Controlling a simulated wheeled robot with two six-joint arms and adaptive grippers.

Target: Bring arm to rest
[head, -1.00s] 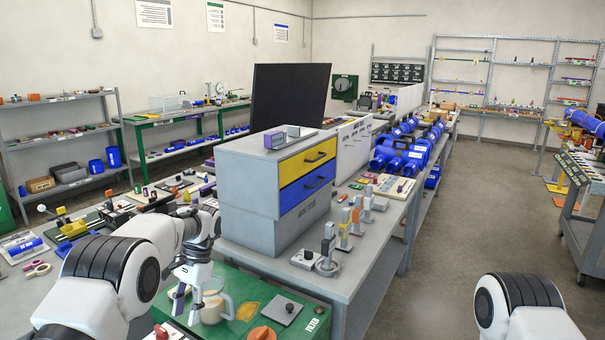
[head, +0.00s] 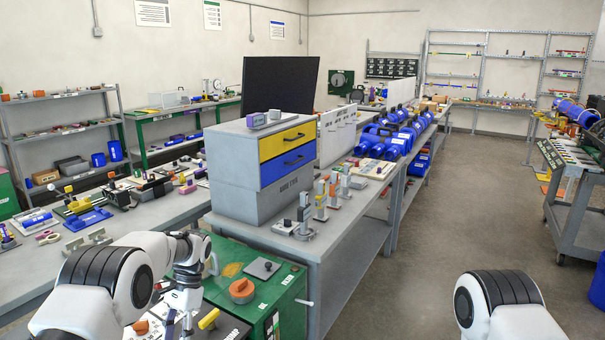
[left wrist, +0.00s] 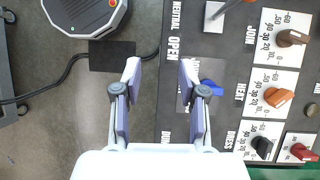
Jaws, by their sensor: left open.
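My left arm (head: 118,285) comes in from the lower left in the head view. My left gripper (head: 176,328) hangs pointing down in front of the green-topped cabinet (head: 233,252), partly cut by the lower edge. In the left wrist view my left gripper (left wrist: 160,75) is open, with nothing between its fingers. Below it are bare floor and the edge of a dark control panel (left wrist: 222,50) with printed labels. A blue knob (left wrist: 211,87) shows just right of the right finger. My right arm (head: 505,305) shows at the lower right; its gripper is out of view.
The panel carries several dials, including an orange knob (left wrist: 278,97) and a red knob (left wrist: 304,152). A grey device with a red part (left wrist: 86,14) and a cable lie at the upper left. A grey bench (head: 340,232) with drawers (head: 286,160) stands ahead.

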